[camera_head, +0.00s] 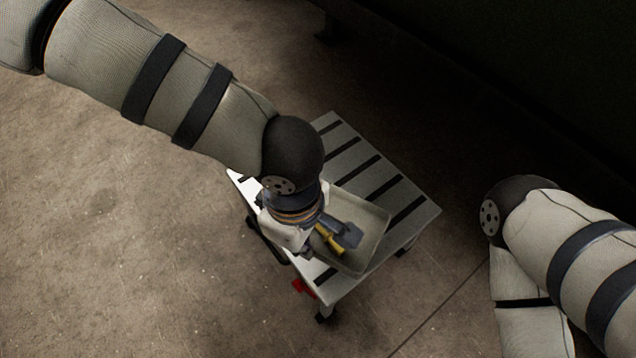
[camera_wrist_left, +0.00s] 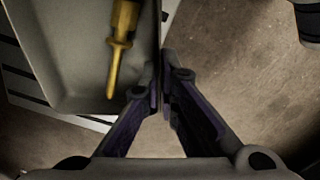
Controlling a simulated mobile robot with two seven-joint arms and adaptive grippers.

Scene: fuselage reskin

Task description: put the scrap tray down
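The scrap tray (camera_head: 372,240) is a shallow grey-beige tray over the top of a light step stand (camera_head: 408,203). I cannot tell whether its bottom touches the stand. A yellow-handled tool (camera_head: 328,239) and a dark grey piece (camera_head: 348,235) lie in it. My left gripper (camera_wrist_left: 162,88) is shut on the tray's side wall in the left wrist view, one finger on each side of it. That view also shows the tray's floor (camera_wrist_left: 75,60) and the yellow tool (camera_wrist_left: 121,45). In the head view my left wrist hides part of the tray. My right gripper is out of view.
The stand's slatted top has black strips and free room behind the tray. A small red part (camera_head: 303,288) shows at its near left edge. Bare concrete floor (camera_head: 130,260) surrounds the stand. A large dark body (camera_head: 500,70) fills the upper right.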

